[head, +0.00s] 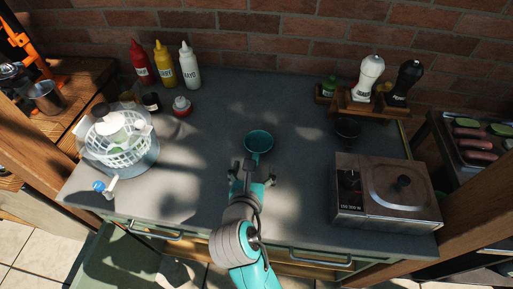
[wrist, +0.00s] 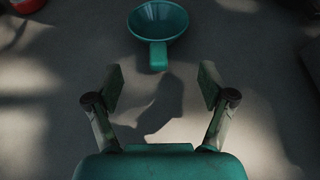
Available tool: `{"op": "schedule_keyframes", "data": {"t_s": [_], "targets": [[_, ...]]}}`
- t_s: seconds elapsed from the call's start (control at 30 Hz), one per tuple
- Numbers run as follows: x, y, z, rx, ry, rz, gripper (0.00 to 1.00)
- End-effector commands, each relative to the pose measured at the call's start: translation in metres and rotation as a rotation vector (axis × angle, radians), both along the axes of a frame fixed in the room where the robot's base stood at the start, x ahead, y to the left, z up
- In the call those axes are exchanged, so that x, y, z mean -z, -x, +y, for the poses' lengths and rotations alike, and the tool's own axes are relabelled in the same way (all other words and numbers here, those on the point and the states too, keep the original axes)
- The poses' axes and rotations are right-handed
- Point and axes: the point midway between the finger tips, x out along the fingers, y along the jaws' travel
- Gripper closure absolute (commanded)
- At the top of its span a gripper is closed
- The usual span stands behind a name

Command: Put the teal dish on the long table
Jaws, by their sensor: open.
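The teal dish (head: 259,140) is a small round bowl with a short handle, resting on the grey table top (head: 225,105). In the wrist view the dish (wrist: 158,20) is at the top centre, its handle pointing down toward my gripper. My gripper (wrist: 160,85) is open and empty, with the handle just beyond the space between its fingertips. In the head view my gripper (head: 253,180) is over the table, just in front of the dish. I cannot tell its exact height above the surface.
A salad spinner (head: 120,140) and a red-based jar (head: 181,106) stand left; sauce bottles (head: 163,65) stand behind. A wooden rack (head: 365,103) holds shakers. The table around the dish is clear.

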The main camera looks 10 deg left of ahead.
Motion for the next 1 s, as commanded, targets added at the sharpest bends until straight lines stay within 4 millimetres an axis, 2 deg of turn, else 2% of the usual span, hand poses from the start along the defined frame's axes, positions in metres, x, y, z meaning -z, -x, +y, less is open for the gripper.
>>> {"op": "schedule_keyframes", "data": {"t_s": [0.23,0.5,0.83,0.87,1.0], "targets": [[0.006,-0.016,0.000,0.002,0.000,0.001,0.18],[0.016,-0.051,0.000,0.003,-0.001,0.001,0.18],[0.019,-0.057,0.001,-0.001,-0.001,0.000,0.18],[0.019,-0.058,0.001,-0.001,-0.001,0.000,0.21],[0.019,-0.057,0.001,0.000,-0.001,0.000,0.56]]}}
